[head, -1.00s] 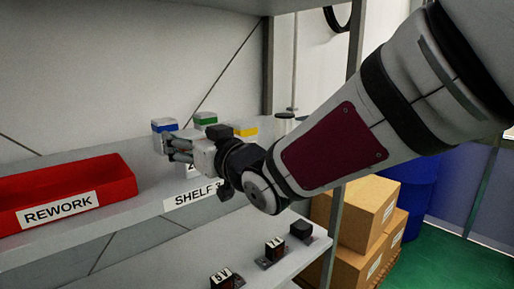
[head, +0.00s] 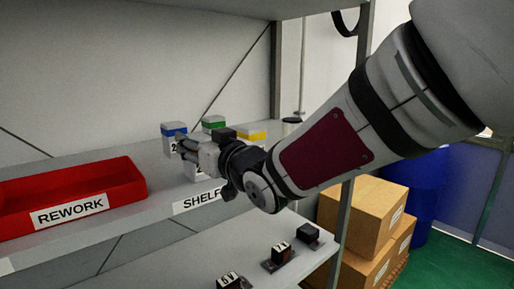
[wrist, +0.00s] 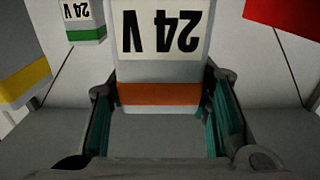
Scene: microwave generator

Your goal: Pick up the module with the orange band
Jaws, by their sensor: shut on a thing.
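The module with the orange band (wrist: 160,93) is white with an upside-down "24 V" label in the wrist view. It sits between the two fingers of my gripper (head: 187,149), which are shut on its sides near the band. In the head view my gripper hides most of this module; a white part of it (head: 197,175) shows below the fingers, above the "SHELF" label. I cannot tell whether its base touches the shelf.
A blue-banded module (head: 173,132), a green-banded one (head: 213,123) and a yellow-banded one (head: 252,135) stand close around my gripper. A red REWORK bin (head: 130,190) is at left on the shelf. Small dark units (head: 280,252) sit on the lower shelf.

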